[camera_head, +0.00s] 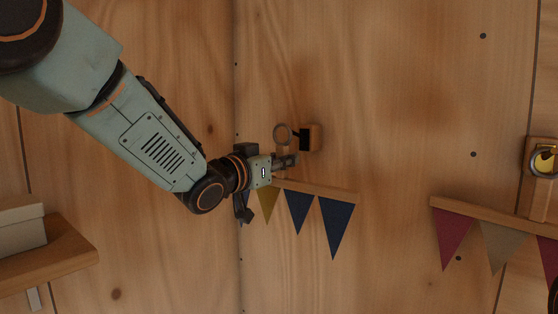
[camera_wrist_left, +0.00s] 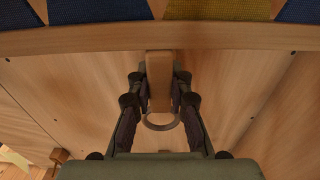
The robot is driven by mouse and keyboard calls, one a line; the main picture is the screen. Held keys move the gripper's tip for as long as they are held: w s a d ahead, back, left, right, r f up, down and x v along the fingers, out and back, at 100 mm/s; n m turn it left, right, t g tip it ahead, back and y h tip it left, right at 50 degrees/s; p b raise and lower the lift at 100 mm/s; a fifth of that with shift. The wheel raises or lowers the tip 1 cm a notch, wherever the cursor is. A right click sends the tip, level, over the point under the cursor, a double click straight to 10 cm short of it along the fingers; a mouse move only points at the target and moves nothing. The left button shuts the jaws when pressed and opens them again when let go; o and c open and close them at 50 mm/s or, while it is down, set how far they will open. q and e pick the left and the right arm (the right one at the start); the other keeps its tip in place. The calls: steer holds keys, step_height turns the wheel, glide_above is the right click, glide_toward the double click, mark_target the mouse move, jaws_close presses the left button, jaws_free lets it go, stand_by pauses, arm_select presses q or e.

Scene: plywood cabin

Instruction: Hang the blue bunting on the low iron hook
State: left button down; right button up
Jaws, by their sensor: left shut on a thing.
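The blue bunting is a wooden bar (camera_head: 325,192) with blue flags and a yellow flag hanging from it. My left gripper (camera_head: 284,162) is shut on the bunting's wooden tab (camera_wrist_left: 160,75), and the bar also shows across the top of the left wrist view (camera_wrist_left: 70,38). The bunting's ring (camera_head: 282,134) stands up beyond the fingertips, clear of them. The low iron hook (camera_head: 304,138) is black, on a small wooden block on the wall. The ring shows just left of the hook; I cannot tell their depth apart.
A second bunting (camera_head: 480,215) with red and beige flags hangs at the right, below a wooden block with a brass-coloured fitting (camera_head: 543,162). A wooden shelf (camera_head: 50,262) with a pale box (camera_head: 20,228) juts out at the lower left. The wall between is bare plywood.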

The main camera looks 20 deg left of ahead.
arm_select(q)
steer(key=x, duration=0.2)
steer(key=f+x, duration=0.1)
steer(key=x, duration=0.2)
steer(key=f+p+x, duration=0.1)
steer(key=x, duration=0.1)
steer(key=shift+w, duration=0.35)
stand_by(0.7)
steer(key=shift+s+r, duration=0.1)
stand_by(0.4)
